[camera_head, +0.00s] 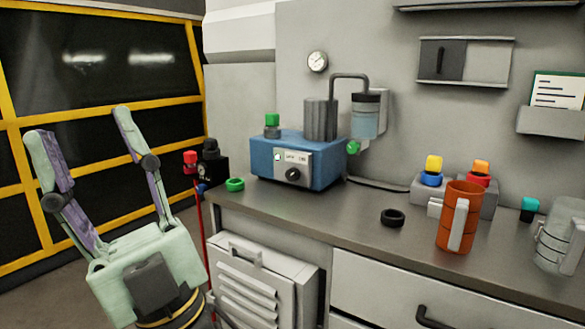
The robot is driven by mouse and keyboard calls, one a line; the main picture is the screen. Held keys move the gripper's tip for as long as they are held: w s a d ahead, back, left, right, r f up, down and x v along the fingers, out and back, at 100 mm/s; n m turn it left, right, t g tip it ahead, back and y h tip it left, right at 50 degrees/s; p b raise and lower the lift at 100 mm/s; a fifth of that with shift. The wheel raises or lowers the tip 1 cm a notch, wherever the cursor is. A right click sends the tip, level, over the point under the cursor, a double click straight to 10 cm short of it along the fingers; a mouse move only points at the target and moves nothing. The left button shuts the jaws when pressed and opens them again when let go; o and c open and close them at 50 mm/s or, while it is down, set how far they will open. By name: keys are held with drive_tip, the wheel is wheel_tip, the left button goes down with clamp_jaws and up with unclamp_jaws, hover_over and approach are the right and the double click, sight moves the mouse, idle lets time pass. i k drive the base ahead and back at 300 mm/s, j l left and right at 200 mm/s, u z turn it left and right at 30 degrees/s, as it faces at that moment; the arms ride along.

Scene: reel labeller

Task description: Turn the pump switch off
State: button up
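The pump (262,158) is a blue box on the grey counter, with a dark grey ribbed cylinder (318,120) on top. Its grey front panel carries a round black knob (293,174) and a small label (297,157) too small to read surely. A small light-coloured spot (277,157) sits at the panel's upper left. I cannot tell the switch's setting. My gripper (81,126) is at the left, pale green with purple-grey finger pads. Its two fingers are wide apart with nothing between them. It is left of the pump and apart from it, in front of the yellow-framed dark panels.
A green ring (235,184) and a black valve block (211,165) with a red cap are left of the pump. A clear jar (366,117) hangs behind it. An orange mug (458,217) and a black ring (392,217) stand right. The counter before the pump is clear.

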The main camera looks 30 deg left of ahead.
sight(291, 174)
drive_tip(key=i+j, duration=0.15)
drive_tip(key=j, duration=0.25)
drive_tip(key=i+j, duration=0.1)
drive_tip(key=j, duration=0.3)
drive_tip(key=i+j, duration=0.1)
drive_tip(key=j, duration=0.3)
drive_tip(key=u, duration=0.05)
